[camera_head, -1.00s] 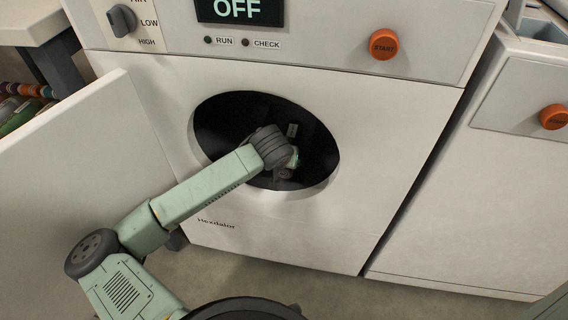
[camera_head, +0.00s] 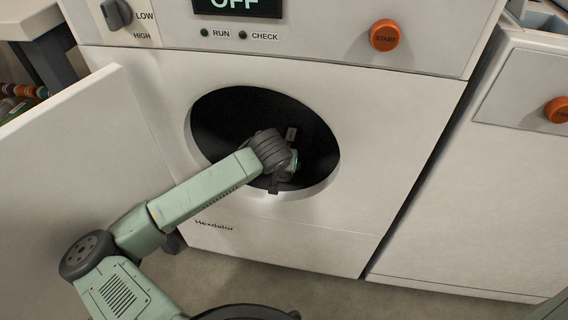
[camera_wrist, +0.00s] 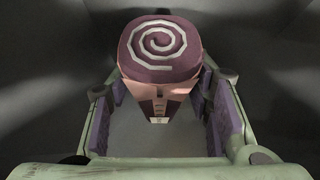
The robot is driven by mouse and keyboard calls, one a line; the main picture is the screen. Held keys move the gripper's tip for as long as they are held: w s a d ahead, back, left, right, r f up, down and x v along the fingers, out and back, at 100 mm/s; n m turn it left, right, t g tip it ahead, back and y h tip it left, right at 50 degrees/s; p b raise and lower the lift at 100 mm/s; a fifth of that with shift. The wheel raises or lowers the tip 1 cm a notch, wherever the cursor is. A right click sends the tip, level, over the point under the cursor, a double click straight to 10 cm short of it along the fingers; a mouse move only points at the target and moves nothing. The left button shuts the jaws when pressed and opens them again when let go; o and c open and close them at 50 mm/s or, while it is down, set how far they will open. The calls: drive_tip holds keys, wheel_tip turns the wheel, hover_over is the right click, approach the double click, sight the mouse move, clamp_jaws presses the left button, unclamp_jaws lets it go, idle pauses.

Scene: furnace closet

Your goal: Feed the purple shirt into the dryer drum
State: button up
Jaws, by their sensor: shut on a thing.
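The dryer's round drum opening (camera_head: 226,118) is in the middle of the head view, dark inside. My gripper (camera_head: 287,172) reaches into the opening near its lower right part, and the wrist hides some of it. In the wrist view my gripper (camera_wrist: 163,112) has purple-padded fingers on both sides of the folded purple shirt (camera_wrist: 150,66). The shirt is a compact bundle with a pale spiral on top and pinkish sides below. It is held at the fingers, with dark drum walls around it. The shirt cannot be made out in the head view.
The open dryer door (camera_head: 75,185) stands at the left, beside my arm. The control panel has an orange start button (camera_head: 385,36) and a display (camera_head: 238,6) reading OFF. Another white machine (camera_head: 500,190) stands close at the right.

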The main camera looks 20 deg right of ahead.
drive_tip(key=shift+f+b, duration=0.55)
drive_tip(key=shift+f, duration=0.05)
drive_tip(key=o, duration=1.3)
drive_tip(key=shift+o, duration=0.2)
drive_tip(key=shift+p+v, duration=0.3)
drive_tip(key=shift+v, duration=2.25)
